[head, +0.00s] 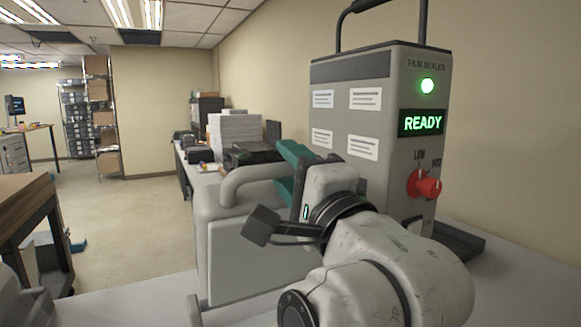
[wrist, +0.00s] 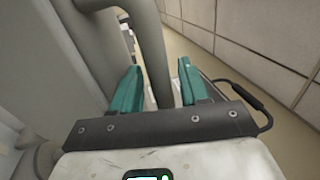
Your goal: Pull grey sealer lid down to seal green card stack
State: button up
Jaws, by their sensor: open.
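The film sealer (head: 350,125) stands upright with a green lamp and a lit READY display. The grey lid (head: 245,262) shows as a broad panel at its left, with a thick grey tube handle (head: 248,180) bending along its top. My gripper (head: 284,168) is open, its teal fingers at the handle's right end. In the wrist view the grey tube (wrist: 152,50) runs between the two spread fingers of my gripper (wrist: 157,68), with gaps on both sides. I cannot tell whether it touches either finger. The green card stack is not visible in either view.
A red knob (head: 424,184) sits on the sealer's front, right of my arm. Behind stands a table with a white paper stack (head: 235,132) and dark boxes. A wooden-topped bench (head: 30,195) is at the left. The floor (head: 135,220) between is clear.

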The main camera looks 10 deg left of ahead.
jog(key=shift+c, duration=0.2)
grip_shut()
jog(key=shift+f, duration=0.1)
